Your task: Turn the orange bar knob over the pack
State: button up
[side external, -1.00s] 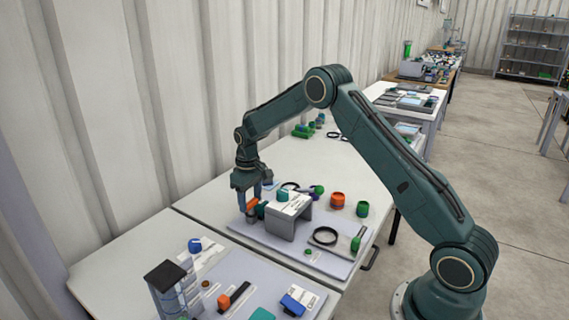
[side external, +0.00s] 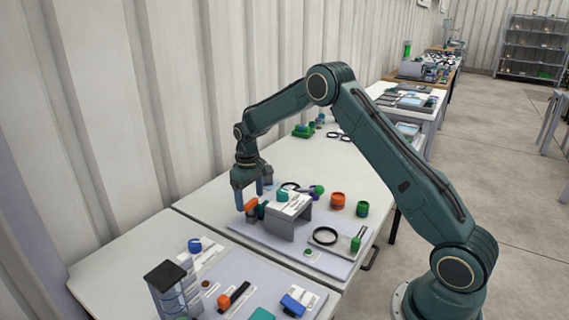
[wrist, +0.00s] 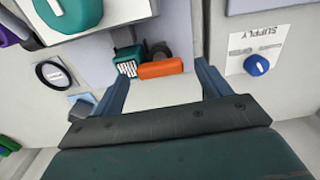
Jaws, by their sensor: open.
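The orange bar knob (side external: 251,204) is at the left end of the grey bridge-shaped block (side external: 285,224). In the wrist view the orange bar (wrist: 161,69) lies nearly crosswise, beside a teal part with a striped label (wrist: 128,62). I cannot tell which part is the pack. My gripper (side external: 253,196) is above and beside the bar, fingers pointing down. In the wrist view its fingertips (wrist: 162,73) are apart, with the bar showing in the gap beyond them. Nothing is visibly held.
A blue knob (wrist: 257,65) sits on a panel marked SUPPLY. An orange jar (side external: 337,200), a green cup (side external: 362,209) and a black ring (side external: 325,236) are to the right of the block. The corrugated wall (side external: 110,110) stands behind the table. The table beyond has clear room.

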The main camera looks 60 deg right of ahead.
aim_at(250, 202)
notch_tip(250, 202, up, 13)
dwell(0.5)
dwell(0.3)
jog(key=s+a+r+t, duration=0.1)
jog(key=s+a+r, duration=0.3)
jog(key=s+r, duration=0.35)
jog(key=s+a+r+t, duration=0.2)
jog(key=s+a+r, duration=0.3)
jog(key=s, duration=0.4)
jog(key=s+a+f+t, duration=0.1)
jog(key=s+a, duration=0.1)
jog(key=s, duration=0.8)
jog(key=s+a+f+t, duration=0.1)
jog(key=s, duration=0.9)
jog(key=shift+a+f+t, duration=0.2)
jog(key=shift+a+t, duration=0.1)
jog(key=shift+a, duration=0.1)
